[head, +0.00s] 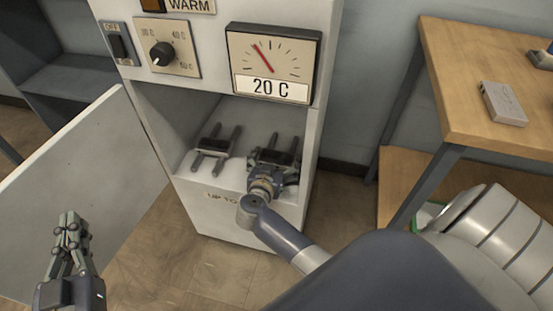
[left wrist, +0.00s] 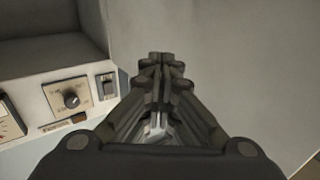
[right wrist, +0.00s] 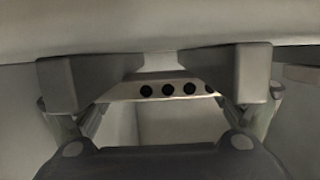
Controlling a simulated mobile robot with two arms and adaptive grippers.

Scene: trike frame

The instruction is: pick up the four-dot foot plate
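The four-dot foot plate (right wrist: 178,88) shows in the right wrist view as a pale bar with a row of black dots, the rightmost partly hidden. It lies beyond and between two grey blocks. My right gripper (right wrist: 160,105) has its fingers wide apart, one at each side of the plate; I cannot tell whether they touch it. In the head view my right gripper (head: 272,165) is inside the cabinet bay at the right rack and hides most of what is there. My left gripper (head: 70,225) is shut and empty, out left; its fingertips meet in the left wrist view (left wrist: 161,62).
The white cabinet (head: 225,222) has an open bay with a left rack (head: 212,145) of two grey rods and a dark block. Its dial (head: 270,62) reads 20 C. An open door (head: 85,180) stands left. A wooden table (head: 455,80) with a grey box (head: 503,103) is right.

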